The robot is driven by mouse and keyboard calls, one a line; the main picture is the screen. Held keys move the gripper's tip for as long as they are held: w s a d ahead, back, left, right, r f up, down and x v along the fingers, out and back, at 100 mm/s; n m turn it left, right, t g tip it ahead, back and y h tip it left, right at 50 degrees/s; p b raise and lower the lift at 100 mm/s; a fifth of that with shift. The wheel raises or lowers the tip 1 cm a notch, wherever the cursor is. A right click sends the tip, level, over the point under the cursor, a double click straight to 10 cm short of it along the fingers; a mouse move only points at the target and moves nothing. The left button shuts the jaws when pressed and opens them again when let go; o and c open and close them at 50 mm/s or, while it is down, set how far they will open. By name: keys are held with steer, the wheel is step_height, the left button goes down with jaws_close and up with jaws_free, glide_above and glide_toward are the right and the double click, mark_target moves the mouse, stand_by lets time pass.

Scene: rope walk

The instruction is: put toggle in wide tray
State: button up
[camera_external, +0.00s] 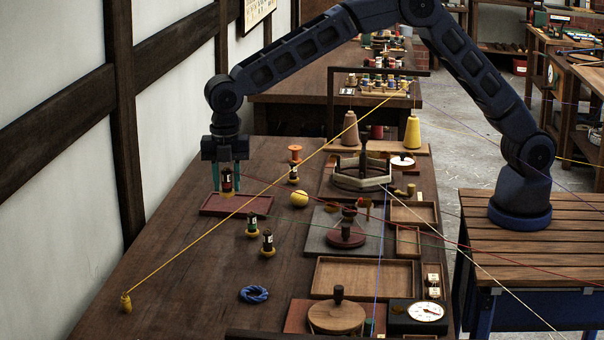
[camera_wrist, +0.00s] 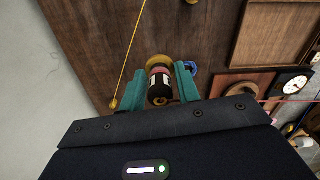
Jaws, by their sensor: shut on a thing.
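My gripper (camera_external: 226,178) is shut on a dark bobbin-like piece (camera_external: 227,181) with a pale label. In the wrist view the piece (camera_wrist: 160,88) sits between the teal fingers, with a reddish band and a yellow disc at its far end. It is at or just above the low reddish tray (camera_external: 209,211) at the left; I cannot tell whether it touches. The widest tray is a tan, empty wooden one (camera_external: 365,279) at the front right, also in the wrist view (camera_wrist: 270,35). No name marks which piece is the toggle.
Similar dark pieces (camera_external: 267,242) (camera_external: 252,226), a yellow ball (camera_external: 299,198) and a blue rope ring (camera_external: 254,294) lie mid-table. A yellow cord (camera_external: 245,206) crosses diagonally to a small brass weight (camera_external: 126,303). Red and green cords also cross. The front left is mostly clear.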

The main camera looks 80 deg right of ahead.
steer(key=s+a+r, duration=0.1)
steer(key=s+a, duration=0.2)
steer(key=s, duration=0.6)
steer(key=s+a+r, duration=0.1)
steer(key=s+a, duration=0.1)
steer(key=s, duration=0.6)
glide_above(372, 286)
steer(key=f, duration=0.1)
step_height(372, 286, down, 20)
steer(key=shift+r, duration=0.1)
steer(key=o, duration=1)
